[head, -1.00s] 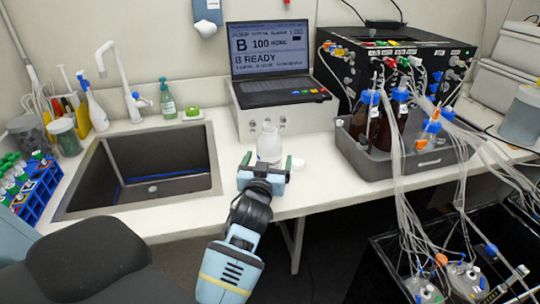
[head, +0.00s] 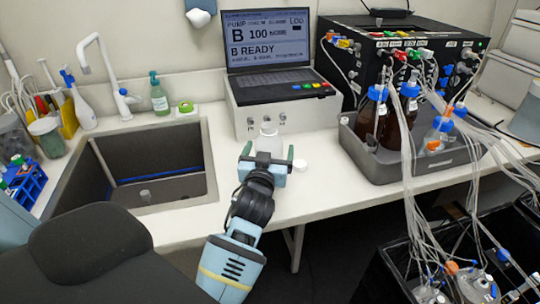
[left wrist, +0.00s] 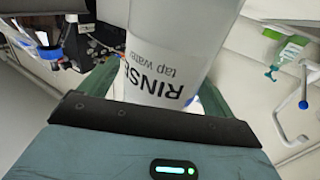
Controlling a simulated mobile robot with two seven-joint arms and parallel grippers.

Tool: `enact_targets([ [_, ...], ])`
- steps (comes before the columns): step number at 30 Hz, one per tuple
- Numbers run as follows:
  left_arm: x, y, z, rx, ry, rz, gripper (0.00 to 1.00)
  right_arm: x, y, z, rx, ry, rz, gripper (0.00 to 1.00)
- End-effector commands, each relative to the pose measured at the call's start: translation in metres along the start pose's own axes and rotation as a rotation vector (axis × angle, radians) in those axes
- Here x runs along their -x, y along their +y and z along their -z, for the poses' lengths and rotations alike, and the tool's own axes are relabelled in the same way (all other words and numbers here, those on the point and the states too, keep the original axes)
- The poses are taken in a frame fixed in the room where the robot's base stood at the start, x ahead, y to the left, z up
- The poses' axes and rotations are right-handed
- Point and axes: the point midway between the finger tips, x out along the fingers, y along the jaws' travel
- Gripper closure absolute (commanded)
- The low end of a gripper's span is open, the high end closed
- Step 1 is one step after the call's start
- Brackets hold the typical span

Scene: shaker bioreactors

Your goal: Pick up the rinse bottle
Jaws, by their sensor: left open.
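The rinse bottle (head: 267,141) is a whitish, translucent bottle standing on the white counter in front of the laptop. In the left wrist view it (left wrist: 175,50) fills the upper middle, with the words RINSE and tap water upside down on its label. My left gripper (head: 268,153) is open, its green fingers on either side of the bottle's lower part. The gripper body hides the bottle's base in the head view. I cannot tell whether either finger touches the bottle. My right gripper is not in view.
A small white cap (head: 301,166) lies just right of the gripper. The sink (head: 150,172) is to the left. A grey tray (head: 392,172) with brown bottles and loose tubing stands to the right. The laptop (head: 270,70) sits on a white box behind the bottle.

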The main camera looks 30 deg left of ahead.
Motion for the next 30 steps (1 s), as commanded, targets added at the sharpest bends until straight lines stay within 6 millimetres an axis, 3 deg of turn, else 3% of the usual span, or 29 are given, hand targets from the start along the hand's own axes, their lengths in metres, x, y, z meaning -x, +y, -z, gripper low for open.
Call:
enact_targets([
  [6,0.0,0.0,0.0,0.0,0.0,0.0,0.12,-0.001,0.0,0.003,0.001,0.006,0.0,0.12],
  [18,0.0,0.0,0.001,0.0,0.001,-0.001,0.63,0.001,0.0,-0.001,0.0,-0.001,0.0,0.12],
  [30,-0.002,0.0,0.01,0.002,0.004,-0.002,0.63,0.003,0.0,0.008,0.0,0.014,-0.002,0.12],
])
